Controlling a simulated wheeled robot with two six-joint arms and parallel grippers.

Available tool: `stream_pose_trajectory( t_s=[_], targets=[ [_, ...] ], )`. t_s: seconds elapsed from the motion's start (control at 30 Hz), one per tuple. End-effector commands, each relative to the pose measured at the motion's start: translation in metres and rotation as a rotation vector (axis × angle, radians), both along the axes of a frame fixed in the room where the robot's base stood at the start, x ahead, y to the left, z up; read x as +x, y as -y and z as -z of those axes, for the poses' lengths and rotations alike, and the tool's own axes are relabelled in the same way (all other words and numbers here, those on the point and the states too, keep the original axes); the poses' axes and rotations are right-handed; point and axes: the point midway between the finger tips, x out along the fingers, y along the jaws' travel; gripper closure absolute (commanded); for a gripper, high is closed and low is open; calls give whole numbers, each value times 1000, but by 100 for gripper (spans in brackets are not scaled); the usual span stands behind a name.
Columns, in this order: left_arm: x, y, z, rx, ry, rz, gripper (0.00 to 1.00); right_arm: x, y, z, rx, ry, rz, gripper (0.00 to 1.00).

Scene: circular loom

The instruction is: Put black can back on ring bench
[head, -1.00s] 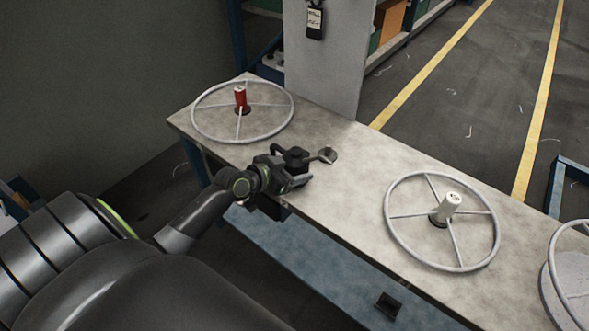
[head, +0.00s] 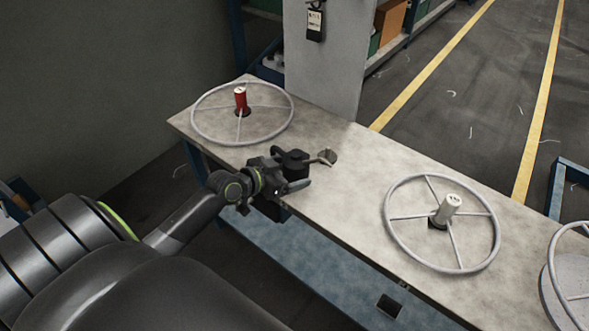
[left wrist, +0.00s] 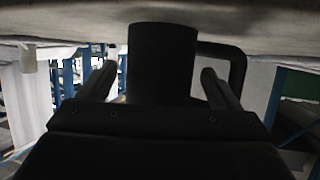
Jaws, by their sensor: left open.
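The black can (head: 292,159) stands at the near edge of the grey ring bench (head: 345,205), between the red-post ring and the white-post ring. My left gripper (head: 283,178) is just in front of it, open. In the left wrist view, which looks upside down, the black can (left wrist: 163,60) shows between the two finger ends, with a loop handle on its right. Its base meets the bench top at the upper edge of that view. Contact between the fingers and the can cannot be told. My right gripper is not in view.
A ring with a red post (head: 240,98) lies on the far left of the bench. A ring with a white post (head: 449,205) lies on the right, another ring (head: 570,285) at the right edge. A grey upright panel (head: 325,75) stands behind. The bench between the rings is mostly clear.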

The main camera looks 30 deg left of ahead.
Motion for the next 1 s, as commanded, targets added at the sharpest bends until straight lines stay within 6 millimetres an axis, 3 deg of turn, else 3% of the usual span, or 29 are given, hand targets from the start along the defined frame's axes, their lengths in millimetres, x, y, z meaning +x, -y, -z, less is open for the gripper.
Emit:
stream_pose_trajectory(
  t_s=[0.2,0.43,0.63,1.0],
  targets=[
    [-43,-13,-18,6,-4,3,15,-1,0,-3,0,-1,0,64],
    [-75,-24,-32,4,-3,1,15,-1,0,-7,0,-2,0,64],
    [-87,-27,-38,1,-1,1,15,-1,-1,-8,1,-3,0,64],
    [-88,-27,-38,0,0,1,15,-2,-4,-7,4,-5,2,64]
  ],
)
